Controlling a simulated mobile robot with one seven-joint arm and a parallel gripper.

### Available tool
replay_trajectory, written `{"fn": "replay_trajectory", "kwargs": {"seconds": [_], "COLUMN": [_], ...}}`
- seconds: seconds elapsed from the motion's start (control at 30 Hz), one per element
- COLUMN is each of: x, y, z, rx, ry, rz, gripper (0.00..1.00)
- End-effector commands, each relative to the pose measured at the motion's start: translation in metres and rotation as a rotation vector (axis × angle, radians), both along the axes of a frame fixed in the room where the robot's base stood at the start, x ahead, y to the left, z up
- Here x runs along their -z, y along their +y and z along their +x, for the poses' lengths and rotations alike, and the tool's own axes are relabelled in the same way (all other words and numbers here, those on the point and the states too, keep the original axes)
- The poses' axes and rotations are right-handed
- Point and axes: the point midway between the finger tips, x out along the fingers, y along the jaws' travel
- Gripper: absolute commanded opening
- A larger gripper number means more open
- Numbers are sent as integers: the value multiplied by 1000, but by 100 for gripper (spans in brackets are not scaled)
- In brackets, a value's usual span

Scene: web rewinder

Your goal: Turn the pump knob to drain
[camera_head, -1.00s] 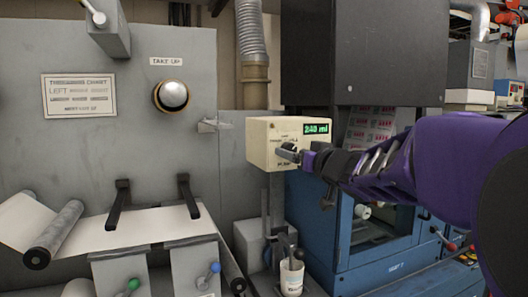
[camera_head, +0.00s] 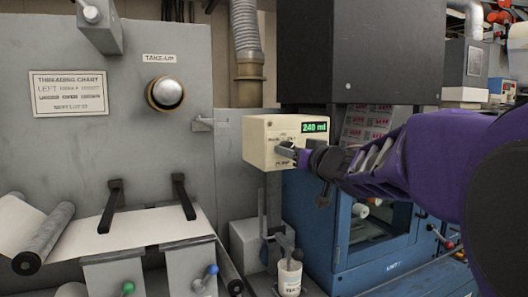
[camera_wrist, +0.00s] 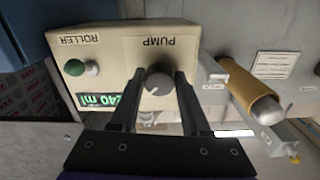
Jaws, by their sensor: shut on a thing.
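The cream pump box (camera_head: 258,146) stands on a post in the middle of the head view. Its green display (camera_head: 315,127) reads 240 ml. The wrist view shows the box (camera_wrist: 115,62) upside down, with the label PUMP above a round dark knob with a pale end (camera_wrist: 158,82). My gripper (camera_head: 290,152) reaches in from the right. In the wrist view its two fingers (camera_wrist: 158,92) lie on either side of the knob, shut on it. In the head view the fingers mostly hide the knob, and the drain mark cannot be read.
A green and white roller button (camera_wrist: 80,68) is on the same box. A white cup (camera_head: 289,277) stands below. A grey panel with a take-up knob (camera_head: 164,93) is at left. A blue machine (camera_head: 370,262) stands behind my arm.

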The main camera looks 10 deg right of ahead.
Motion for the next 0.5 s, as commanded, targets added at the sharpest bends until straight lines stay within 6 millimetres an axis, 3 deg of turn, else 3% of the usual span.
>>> {"fn": "replay_trajectory", "kwargs": {"seconds": [0.03,0.1,0.5], "x": [0,0,0], "y": [0,0,-1], "z": [0,0,0], "rx": [0,0,2], "ry": [0,0,-16], "rz": [0,0,-51], "gripper": [13,1,0]}}
